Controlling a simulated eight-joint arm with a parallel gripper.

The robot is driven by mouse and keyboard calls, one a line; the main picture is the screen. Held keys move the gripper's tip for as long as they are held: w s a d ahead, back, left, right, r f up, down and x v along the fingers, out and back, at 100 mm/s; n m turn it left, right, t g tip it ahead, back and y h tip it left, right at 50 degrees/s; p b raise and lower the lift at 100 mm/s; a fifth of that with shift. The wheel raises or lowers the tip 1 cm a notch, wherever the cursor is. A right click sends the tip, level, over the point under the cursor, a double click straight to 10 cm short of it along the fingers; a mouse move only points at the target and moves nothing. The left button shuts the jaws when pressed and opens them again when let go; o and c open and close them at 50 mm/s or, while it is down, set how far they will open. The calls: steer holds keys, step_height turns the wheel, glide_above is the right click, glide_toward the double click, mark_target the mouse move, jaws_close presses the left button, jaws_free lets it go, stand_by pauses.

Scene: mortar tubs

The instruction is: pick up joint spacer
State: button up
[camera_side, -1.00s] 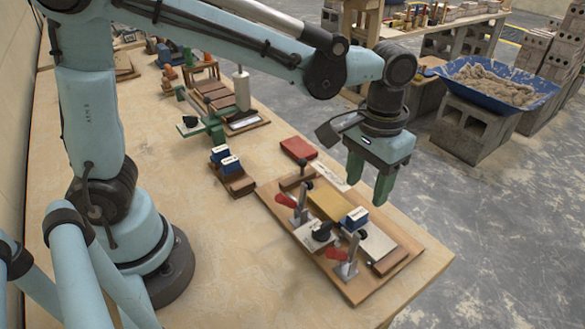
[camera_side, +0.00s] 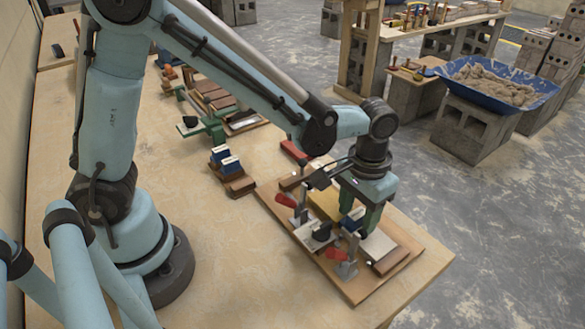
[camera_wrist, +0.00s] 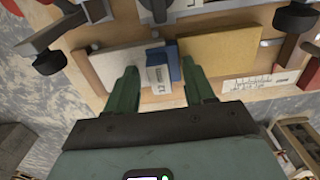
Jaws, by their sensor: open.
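The joint spacer is a small blue block with a white printed label (camera_wrist: 158,74). It stands in the gap between a yellow block (camera_wrist: 222,50) and a pale grey block (camera_wrist: 108,64) on a wooden jig board (camera_side: 300,250). In the side view the spacer (camera_side: 350,222) is partly hidden behind my gripper. My gripper (camera_wrist: 160,78) is open, with one green finger on each side of the spacer in the wrist view. In the side view my gripper (camera_side: 360,212) is low over the board. I cannot tell whether either finger touches the spacer.
Two more blue blocks (camera_side: 230,165) sit on a wooden holder to the left. The table's front area is clear.

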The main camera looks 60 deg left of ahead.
jaws_close()
steer(key=shift+r, duration=0.1)
